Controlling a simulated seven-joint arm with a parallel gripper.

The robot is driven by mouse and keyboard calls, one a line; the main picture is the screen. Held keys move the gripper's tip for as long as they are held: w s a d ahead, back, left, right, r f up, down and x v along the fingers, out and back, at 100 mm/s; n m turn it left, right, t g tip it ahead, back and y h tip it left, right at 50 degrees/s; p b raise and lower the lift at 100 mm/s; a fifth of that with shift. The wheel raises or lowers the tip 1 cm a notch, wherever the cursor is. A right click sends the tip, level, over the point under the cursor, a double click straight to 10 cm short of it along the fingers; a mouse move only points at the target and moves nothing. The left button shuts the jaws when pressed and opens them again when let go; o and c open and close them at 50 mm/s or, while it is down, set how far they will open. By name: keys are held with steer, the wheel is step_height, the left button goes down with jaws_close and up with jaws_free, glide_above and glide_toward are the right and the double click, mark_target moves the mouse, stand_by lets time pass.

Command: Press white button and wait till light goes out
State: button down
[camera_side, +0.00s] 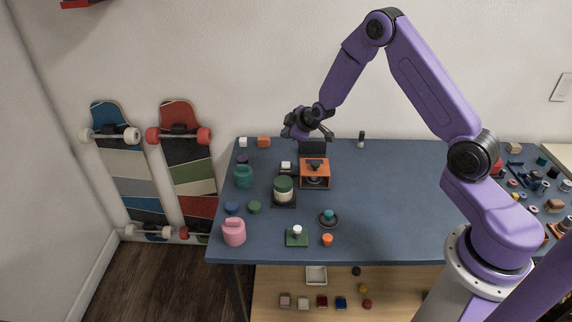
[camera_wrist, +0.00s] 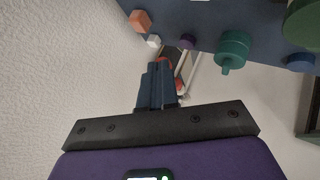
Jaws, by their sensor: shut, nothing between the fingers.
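A white-topped knob on a green square base (camera_side: 297,234) stands near the front of the blue table. A small white block-like part (camera_side: 286,166) sits behind a green-and-white cylinder (camera_side: 283,189) on a dark base. I cannot tell which of these is the white button, and no lit light is clear. My gripper (camera_side: 291,133) is raised near the back of the table, apart from both, shut and empty. Its fingers (camera_wrist: 158,86) are together in the wrist view.
An orange box-like device (camera_side: 315,174) stands right of the cylinder. A white cube (camera_wrist: 153,41) and orange block (camera_wrist: 140,21) lie at the back edge. The table's right middle is clear.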

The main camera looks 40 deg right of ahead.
mark_target(288, 165)
steer(key=shift+f, duration=4.4)
steer(key=shift+f, duration=0.15)
steer(key=shift+f, duration=0.3)
steer(key=shift+f, duration=0.5)
steer(key=shift+r, duration=0.95)
steer(key=shift+r, duration=2.5)
steer(key=shift+a, duration=0.1)
